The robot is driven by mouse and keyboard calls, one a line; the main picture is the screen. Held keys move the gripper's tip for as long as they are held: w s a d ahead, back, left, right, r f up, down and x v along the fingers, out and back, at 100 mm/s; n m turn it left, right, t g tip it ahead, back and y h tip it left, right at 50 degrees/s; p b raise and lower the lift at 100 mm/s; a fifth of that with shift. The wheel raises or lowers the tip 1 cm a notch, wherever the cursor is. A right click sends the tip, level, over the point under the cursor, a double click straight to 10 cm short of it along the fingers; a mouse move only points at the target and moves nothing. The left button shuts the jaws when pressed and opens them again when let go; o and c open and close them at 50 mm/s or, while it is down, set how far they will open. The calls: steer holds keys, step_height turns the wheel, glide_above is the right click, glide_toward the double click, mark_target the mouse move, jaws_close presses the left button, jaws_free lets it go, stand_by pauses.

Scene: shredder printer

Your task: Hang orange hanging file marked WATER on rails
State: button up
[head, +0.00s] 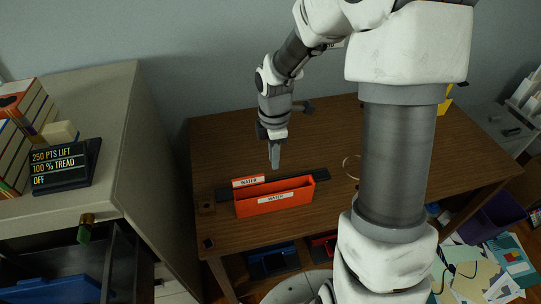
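An orange file (275,203) with a white WATER label stands on the brown desk, long side toward me. A smaller orange piece (242,184), also labelled WATER, shows upright behind its left part. I cannot tell whether the two are joined. A dark strip (320,176) lies behind them, partly hidden; I cannot tell if it is a rail. My gripper (274,164) points down above and behind the orange file, seemingly apart from it. Its fingers look like one narrow shape, so their opening is unclear.
The brown desk (225,138) is mostly clear behind the file. A small brown block (206,208) sits left of it. A beige cabinet (100,100) with books and a dark sign (65,166) stands at left. My arm hides the desk's right middle.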

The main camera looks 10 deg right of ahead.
mark_target(274, 195)
step_height(274, 195, down, 17)
steer(key=shift+f+b, duration=0.15)
steer(key=shift+b, duration=0.65)
jaws_close()
stand_by(1.2)
steer(key=shift+r+p, duration=0.7)
steer(key=shift+r, duration=0.4)
step_height(274, 195, up, 12)
steer(key=p, duration=0.9)
steer(key=shift+r, duration=0.15)
